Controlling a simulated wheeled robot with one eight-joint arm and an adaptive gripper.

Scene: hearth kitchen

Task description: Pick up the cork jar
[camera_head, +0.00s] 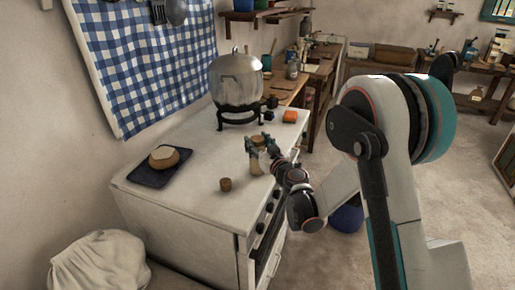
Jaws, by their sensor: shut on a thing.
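The cork jar (256,168) is a small pale jar near the front right edge of the white stove top (195,205). My gripper (258,145) is around its upper part, one finger on each side, and is shut on it. The fingers partly hide the jar's top. The jar looks upright. I cannot tell whether its base touches the stove top.
A small brown cylinder (225,184) stands left of the jar. A bread loaf (164,157) sits on a dark board (147,176) further left.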

